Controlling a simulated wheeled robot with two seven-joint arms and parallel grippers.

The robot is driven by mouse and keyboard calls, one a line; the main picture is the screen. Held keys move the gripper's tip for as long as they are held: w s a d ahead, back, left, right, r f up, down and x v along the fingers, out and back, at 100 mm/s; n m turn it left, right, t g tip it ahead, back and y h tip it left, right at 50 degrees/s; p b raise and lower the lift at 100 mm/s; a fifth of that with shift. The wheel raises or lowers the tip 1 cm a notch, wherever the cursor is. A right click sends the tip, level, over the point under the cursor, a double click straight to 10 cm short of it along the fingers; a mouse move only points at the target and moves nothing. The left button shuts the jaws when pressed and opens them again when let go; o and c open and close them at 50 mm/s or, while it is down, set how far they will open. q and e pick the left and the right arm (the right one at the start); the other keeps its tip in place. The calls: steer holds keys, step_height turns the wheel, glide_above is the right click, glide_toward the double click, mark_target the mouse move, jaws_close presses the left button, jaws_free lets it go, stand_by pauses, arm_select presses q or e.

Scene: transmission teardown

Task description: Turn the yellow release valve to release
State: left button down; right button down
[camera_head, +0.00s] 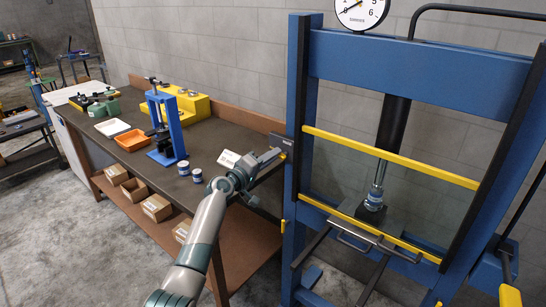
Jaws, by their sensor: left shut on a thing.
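A blue press frame (298,100) stands at the right. My left gripper (272,157) is at its left post, shut on a small part there. A small yellow piece (283,156) shows right at the fingertips, partly hidden; I cannot tell whether it is the release valve. Another small yellow piece (283,225) is lower on the same post, apart from the gripper. A larger yellow part (509,296) shows at the lower right, below a blue unit. My right gripper is not in view.
Yellow bars (390,157) cross the press front, with a ram (394,123) behind them. A round gauge (360,12) is on top. A dark workbench (205,160) at left holds a blue stand (170,120), jars, trays and a yellow block. Small boxes sit on its lower shelf.

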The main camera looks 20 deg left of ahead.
arm_select(q)
steer(key=n, duration=0.4)
steer(key=shift+a+f+n+p, duration=0.15)
steer(key=shift+f+n+p, duration=0.15)
steer(key=shift+f+n, duration=0.1)
steer(key=c, duration=1.8)
jaws_free()
steer(key=b+v, duration=0.3)
steer(key=v, duration=1.4)
steer(key=shift+s, duration=0.15)
steer(key=shift+a+f, duration=0.1)
